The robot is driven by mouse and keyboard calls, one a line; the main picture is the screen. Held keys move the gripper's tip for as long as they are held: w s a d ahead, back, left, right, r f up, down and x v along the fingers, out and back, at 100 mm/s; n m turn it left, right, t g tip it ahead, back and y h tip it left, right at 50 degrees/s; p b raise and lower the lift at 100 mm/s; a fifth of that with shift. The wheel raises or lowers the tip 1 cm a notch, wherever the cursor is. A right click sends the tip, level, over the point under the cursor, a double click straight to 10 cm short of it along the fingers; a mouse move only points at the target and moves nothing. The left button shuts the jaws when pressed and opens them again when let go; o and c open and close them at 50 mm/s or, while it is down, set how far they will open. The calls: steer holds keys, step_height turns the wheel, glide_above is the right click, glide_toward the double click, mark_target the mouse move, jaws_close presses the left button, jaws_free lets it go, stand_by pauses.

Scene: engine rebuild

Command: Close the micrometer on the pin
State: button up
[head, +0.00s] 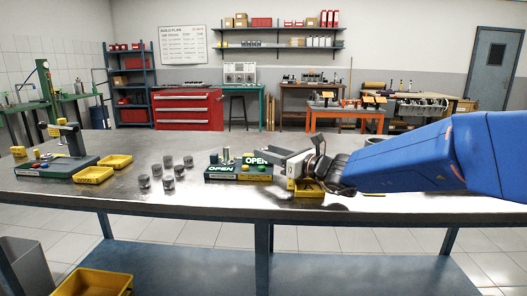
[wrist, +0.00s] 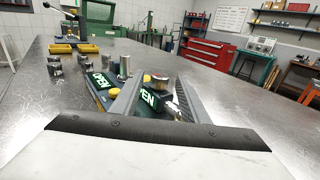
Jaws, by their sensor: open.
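Two dark green gauge units stand side by side on the steel bench, each with a lit sign reading OPEN. The left unit (head: 221,169) has a silver upright cylinder (wrist: 125,66) at it, perhaps the pin. The right unit (head: 256,161) shows between my fingers in the wrist view, with a short metal knob-like part (wrist: 159,82) on top. I cannot tell which unit is the micrometer. My gripper (head: 277,155) is open and empty, reaching in from the right at the right unit. In the wrist view its fingers (wrist: 158,88) straddle the knob-like part without visible contact.
Several grey metal cylinders (head: 168,162) stand on the bench left of the units. Yellow trays (head: 93,175) and a green-based stand (head: 57,166) lie further left. The front strip of the bench is clear.

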steer(key=shift+x, duration=1.3)
jaws_close()
